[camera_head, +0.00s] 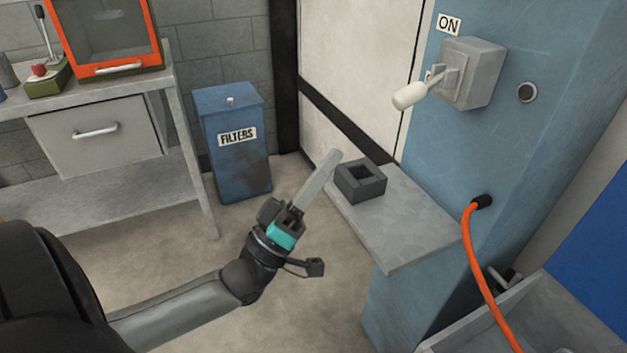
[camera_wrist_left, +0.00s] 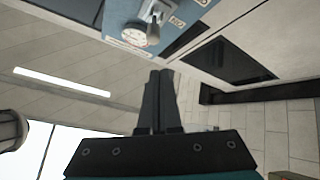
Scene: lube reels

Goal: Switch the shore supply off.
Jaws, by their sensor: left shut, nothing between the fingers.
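The shore supply switch is a grey box (camera_head: 474,73) on a blue column, with a lever ending in a fat white handle (camera_head: 410,96). The handle sticks out to the left and slightly down. An ON label (camera_head: 449,24) is above the box; I see no OFF label in the head view. My left gripper (camera_head: 334,157) is shut and empty, pointing up and right, below and left of the handle and apart from it. In the left wrist view its shut fingers (camera_wrist_left: 160,76) point towards the blue column, where a lever and round pale end (camera_wrist_left: 133,34) show. My right gripper is not in view.
A grey shelf (camera_head: 415,225) juts from the blue column (camera_head: 520,150) below the switch, carrying a dark square holder (camera_head: 361,181). An orange hose (camera_head: 478,265) hangs at right. A blue FILTERS bin (camera_head: 234,165) and a workbench (camera_head: 95,105) stand at left.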

